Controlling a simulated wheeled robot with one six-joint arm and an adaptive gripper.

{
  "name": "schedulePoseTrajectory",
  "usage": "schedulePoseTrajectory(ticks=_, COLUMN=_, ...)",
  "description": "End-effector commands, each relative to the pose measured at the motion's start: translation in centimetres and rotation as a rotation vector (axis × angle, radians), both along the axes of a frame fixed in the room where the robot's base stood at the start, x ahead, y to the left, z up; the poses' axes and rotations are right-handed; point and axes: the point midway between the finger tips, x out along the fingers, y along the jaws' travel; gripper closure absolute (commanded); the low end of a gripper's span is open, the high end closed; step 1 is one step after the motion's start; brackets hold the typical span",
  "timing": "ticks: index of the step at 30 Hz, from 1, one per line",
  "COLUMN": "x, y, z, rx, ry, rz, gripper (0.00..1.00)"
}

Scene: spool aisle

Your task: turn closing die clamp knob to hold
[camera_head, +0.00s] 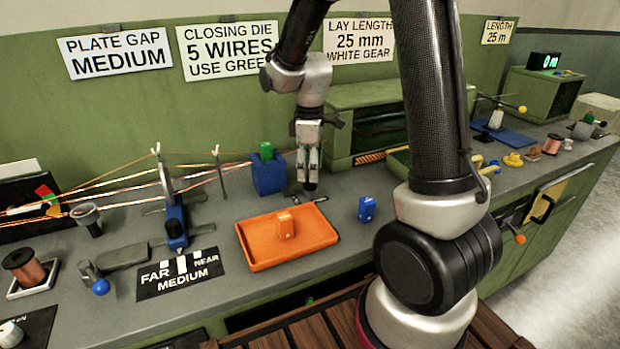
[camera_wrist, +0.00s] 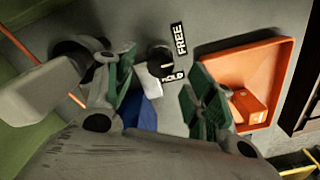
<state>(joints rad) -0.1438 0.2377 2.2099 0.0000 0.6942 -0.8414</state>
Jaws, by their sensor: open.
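The clamp knob (camera_wrist: 158,54) shows in the wrist view as a dark round part with a pale piece beside it, next to a black label strip (camera_wrist: 180,42) reading FREE and HOLD. The pale piece lies near the HOLD end; I cannot tell the knob's exact setting. My gripper (camera_wrist: 160,86) is open, its green-padded fingers on either side of the knob area, with no clear contact. In the head view my gripper (camera_head: 309,168) points down beside the blue die block (camera_head: 269,178), which holds a green die (camera_head: 266,150). The knob is largely hidden there.
An orange tray (camera_head: 262,262) with an orange die (camera_head: 285,224) lies in front of my gripper. A blue die (camera_head: 366,208) stands right of it. Wires and a guide plate (camera_head: 165,185) are on the left, a green housing (camera_head: 350,100) behind.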

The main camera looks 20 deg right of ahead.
Motion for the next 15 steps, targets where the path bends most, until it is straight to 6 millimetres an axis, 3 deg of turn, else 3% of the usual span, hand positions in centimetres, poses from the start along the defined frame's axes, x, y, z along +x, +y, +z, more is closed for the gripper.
schedulePoseTrajectory(ticks=6, x=0.0, y=0.0, z=-3.0, rx=0.0, ry=0.001, rz=-0.001, gripper=0.45)
schedulePoseTrajectory(ticks=15, x=0.0, y=0.0, z=-3.7, rx=0.0, ry=0.0, rz=-0.002, gripper=0.45)
